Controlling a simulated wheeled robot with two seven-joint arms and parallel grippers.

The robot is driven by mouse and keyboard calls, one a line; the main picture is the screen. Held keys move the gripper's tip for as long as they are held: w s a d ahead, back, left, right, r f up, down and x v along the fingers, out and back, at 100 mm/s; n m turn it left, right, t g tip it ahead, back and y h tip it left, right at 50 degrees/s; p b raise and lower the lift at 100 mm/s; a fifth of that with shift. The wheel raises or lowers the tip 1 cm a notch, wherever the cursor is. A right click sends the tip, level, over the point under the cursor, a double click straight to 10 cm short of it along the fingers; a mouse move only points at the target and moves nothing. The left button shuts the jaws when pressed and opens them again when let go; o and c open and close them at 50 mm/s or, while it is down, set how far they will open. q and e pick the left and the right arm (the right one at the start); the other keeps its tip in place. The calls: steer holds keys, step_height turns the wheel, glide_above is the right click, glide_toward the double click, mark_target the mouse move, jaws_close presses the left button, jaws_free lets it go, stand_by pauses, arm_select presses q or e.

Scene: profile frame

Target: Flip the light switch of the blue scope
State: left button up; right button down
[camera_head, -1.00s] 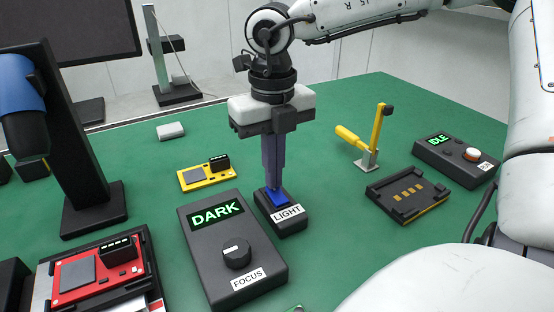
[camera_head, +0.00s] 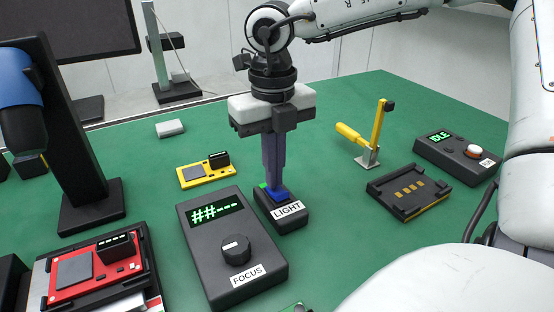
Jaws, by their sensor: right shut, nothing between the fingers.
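The light switch is a blue rocker (camera_head: 283,193) on a small black box labelled LIGHT (camera_head: 289,215). A bit of green shows at the rocker's far left end. My right gripper (camera_head: 275,190) points straight down with its fingers shut and empty, its tips at the rocker and seemingly touching it. The fingertips hide part of the rocker. The blue scope (camera_head: 20,80) on its black stand is at the left edge, only partly in view. The black focus box (camera_head: 245,280) beside the switch box has a display (camera_head: 216,213) reading "##---". My left gripper is not in view.
A red board (camera_head: 97,270) in a black holder lies at the front left. A yellow board (camera_head: 205,172) lies behind the focus box. To the right are a yellow lever clamp (camera_head: 368,150), a black tray (camera_head: 408,192) and a box reading IDLE (camera_head: 455,158).

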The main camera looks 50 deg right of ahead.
step_height(320, 180, up, 7)
steer(key=p, duration=0.3)
steer(key=shift+f, duration=0.2)
stand_by(0.6)
